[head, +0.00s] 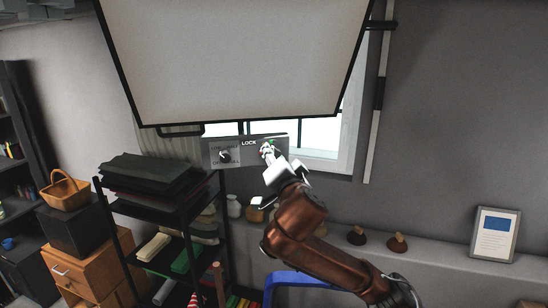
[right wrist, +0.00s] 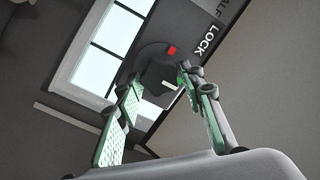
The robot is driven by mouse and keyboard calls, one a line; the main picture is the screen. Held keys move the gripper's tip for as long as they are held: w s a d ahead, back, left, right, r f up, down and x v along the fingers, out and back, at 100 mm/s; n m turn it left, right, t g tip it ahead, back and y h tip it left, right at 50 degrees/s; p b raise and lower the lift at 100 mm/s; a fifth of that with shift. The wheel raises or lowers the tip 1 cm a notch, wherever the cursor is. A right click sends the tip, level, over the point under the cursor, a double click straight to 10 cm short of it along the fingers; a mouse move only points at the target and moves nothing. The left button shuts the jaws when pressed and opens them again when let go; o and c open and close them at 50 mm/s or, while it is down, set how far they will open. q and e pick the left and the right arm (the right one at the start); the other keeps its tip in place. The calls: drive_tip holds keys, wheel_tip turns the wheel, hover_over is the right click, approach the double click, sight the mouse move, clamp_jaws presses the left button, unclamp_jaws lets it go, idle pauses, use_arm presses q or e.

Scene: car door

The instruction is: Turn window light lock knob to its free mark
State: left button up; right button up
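The lock knob (right wrist: 157,76) is dark, with a pale bar beside it, on a grey panel marked LOCK. A red mark (right wrist: 172,50) shows by the knob in the right wrist view. In the head view the panel (head: 240,160) hangs below the large light, and a green mark (head: 272,141) shows near the gripper. My right gripper (right wrist: 158,78) is open, its fingers on either side of the lock knob; contact cannot be told. In the head view my right gripper (head: 268,153) hides most of the knob. My left gripper is out of view.
The large window light (head: 235,60) hangs above the panel. A second knob (head: 225,156) sits on the panel's left side. A shelf rack (head: 165,215) with folded cloths stands below left. A wall ledge (head: 440,262) carries small items; a framed notice (head: 494,234) is at right.

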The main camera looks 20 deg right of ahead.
drive_tip(key=c, duration=0.7)
drive_tip(key=shift+a+n+b, duration=0.15)
drive_tip(key=shift+n+b, duration=0.4)
drive_tip(key=shift+n, duration=3.95)
drive_tip(key=shift+a+n+b, duration=0.1)
drive_tip(key=shift+n+b, duration=0.4)
drive_tip(key=shift+n, duration=4)
drive_tip(key=o, duration=1.2)
drive_tip(key=shift+c, duration=0.2)
